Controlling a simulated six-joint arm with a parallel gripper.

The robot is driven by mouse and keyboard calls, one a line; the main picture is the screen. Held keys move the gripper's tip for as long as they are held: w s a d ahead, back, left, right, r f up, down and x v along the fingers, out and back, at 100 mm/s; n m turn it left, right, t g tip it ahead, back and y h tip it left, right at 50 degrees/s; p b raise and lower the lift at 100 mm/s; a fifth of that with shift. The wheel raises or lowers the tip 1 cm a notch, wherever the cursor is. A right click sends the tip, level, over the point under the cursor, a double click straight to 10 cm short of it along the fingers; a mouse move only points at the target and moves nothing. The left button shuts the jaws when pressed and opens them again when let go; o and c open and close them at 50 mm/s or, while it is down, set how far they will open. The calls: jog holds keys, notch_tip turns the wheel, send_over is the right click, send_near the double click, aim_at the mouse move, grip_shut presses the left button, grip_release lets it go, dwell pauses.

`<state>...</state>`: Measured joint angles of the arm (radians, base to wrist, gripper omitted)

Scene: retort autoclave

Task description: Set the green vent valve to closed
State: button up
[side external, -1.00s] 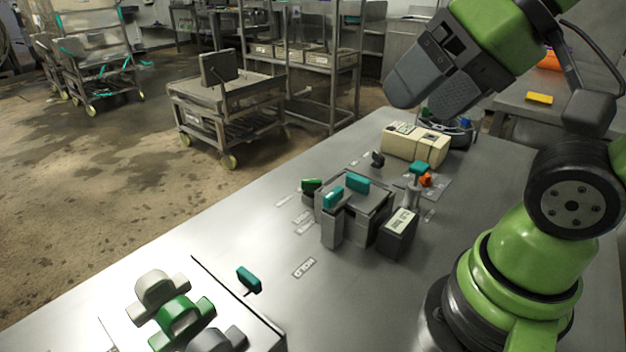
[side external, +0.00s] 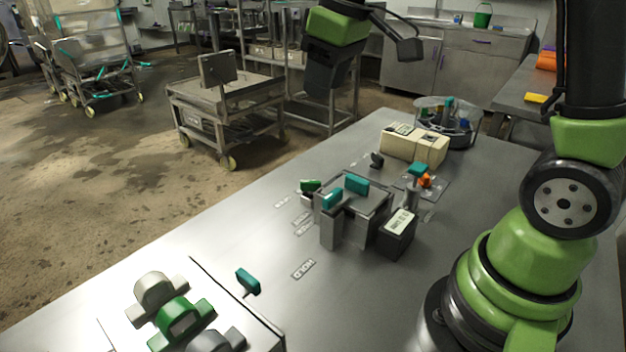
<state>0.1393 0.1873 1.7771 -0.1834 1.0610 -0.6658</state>
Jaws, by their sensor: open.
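Two green handles show, and I cannot read which one is marked as the vent valve. A small dark green handle (side external: 310,186) sits at the left of the grey boxed unit. A larger bright green lobed handle (side external: 181,322) stands between a white one and a grey one at the front left. I cannot read the set position of either. My gripper (side external: 320,95) is open, high in the air at the top middle, pointing down and touching nothing. It is well away from both handles in the picture.
The grey boxed unit (side external: 378,200) has teal handles and a dark labelled block (side external: 397,234). Behind it are a beige device (side external: 414,145) and a round clear container (side external: 447,122). A teal handle (side external: 248,281) stands near the front. The metal bench is clear around the HOLD label (side external: 303,269).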

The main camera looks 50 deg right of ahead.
jog(key=w+d+f+n+g, duration=0.1)
jog(key=w+d+f+n, duration=0.15)
jog(key=w+f, duration=0.3)
jog(key=n+g, duration=0.2)
send_over(313, 181)
jog(key=shift+h, duration=0.3)
notch_tip(313, 181, down, 10)
jog(key=shift+f, duration=0.1)
notch_tip(313, 181, down, 9)
jog(key=shift+f, duration=0.1)
grip_shut()
